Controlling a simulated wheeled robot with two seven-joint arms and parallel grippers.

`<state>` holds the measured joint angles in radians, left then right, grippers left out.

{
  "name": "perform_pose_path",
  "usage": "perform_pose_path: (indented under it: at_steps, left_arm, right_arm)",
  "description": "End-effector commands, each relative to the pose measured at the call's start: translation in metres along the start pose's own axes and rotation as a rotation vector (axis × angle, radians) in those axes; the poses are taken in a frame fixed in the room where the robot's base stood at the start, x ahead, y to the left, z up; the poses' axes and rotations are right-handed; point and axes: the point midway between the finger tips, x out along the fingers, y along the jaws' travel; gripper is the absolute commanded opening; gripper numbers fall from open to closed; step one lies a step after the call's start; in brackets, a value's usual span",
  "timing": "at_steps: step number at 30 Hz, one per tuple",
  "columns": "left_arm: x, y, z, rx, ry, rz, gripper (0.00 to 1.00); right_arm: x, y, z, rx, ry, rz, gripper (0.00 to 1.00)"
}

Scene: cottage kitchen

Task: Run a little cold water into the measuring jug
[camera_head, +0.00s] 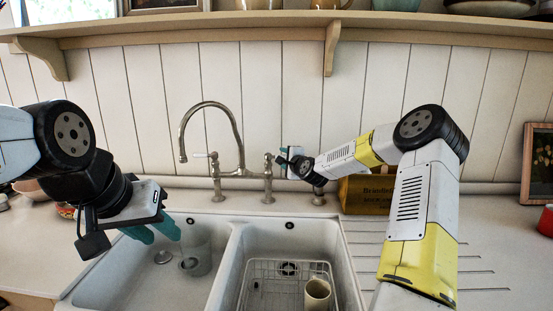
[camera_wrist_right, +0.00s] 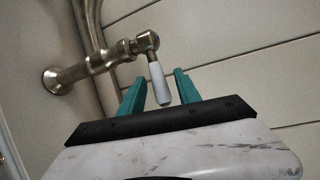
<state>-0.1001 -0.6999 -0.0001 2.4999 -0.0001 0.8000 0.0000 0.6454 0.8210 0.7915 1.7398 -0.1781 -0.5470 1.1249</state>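The brass bridge tap (camera_head: 238,140) stands behind the sink, its spout end over the left basin. Its left lever (camera_head: 205,155) has a white handle. The right lever's white handle (camera_wrist_right: 159,83) lies between the open fingers of my right gripper (camera_wrist_right: 160,92), with a visible gap on the right side. In the head view my right gripper (camera_head: 284,160) is beside the right tap valve (camera_head: 268,165). A clear jug (camera_head: 199,256) is low in the left basin, roughly below the spout. My left gripper's teal fingers (camera_head: 155,231) are at its left side; their grip is unclear.
The double white sink (camera_head: 228,262) has a divider between basins. The right basin holds a wire rack (camera_head: 262,281) and a beige cup (camera_head: 317,292). A wooden box (camera_head: 366,196) stands behind the grooved drainer. A shelf (camera_head: 280,25) runs above.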

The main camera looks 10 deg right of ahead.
Motion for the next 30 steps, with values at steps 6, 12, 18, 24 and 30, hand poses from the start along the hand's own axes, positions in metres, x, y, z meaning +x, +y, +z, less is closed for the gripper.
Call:
perform_pose_path:
  at_steps: [6, 12, 18, 24, 30]
  left_arm:
    - [0.0, 0.0, 0.0, 0.0, 0.0, 0.0, 0.36]
    - [0.0, 0.0, 0.0, 0.0, 0.0, 0.0, 0.36]
    - [0.0, 0.0, 0.0, 0.0, 0.0, 0.0, 0.36]
    - [0.0, 0.0, 0.0, 0.0, 0.0, 0.0, 0.36]
    - [0.0, 0.0, 0.0, 0.0, 0.0, 0.0, 0.36]
  right_arm:
    - [0.001, -0.0003, -0.0003, -0.001, 0.001, 0.0, 0.4]
    - [0.0008, -0.0002, -0.0003, -0.001, 0.0, 0.0, 0.06]
    - [0.0007, 0.0002, -0.0002, 0.0, 0.0, 0.001, 0.0]
    - [0.0006, 0.0007, -0.0001, 0.0, 0.0, 0.002, 0.0]
    - [0.0005, 0.0012, 0.0, 0.001, 0.0, 0.003, 0.0]
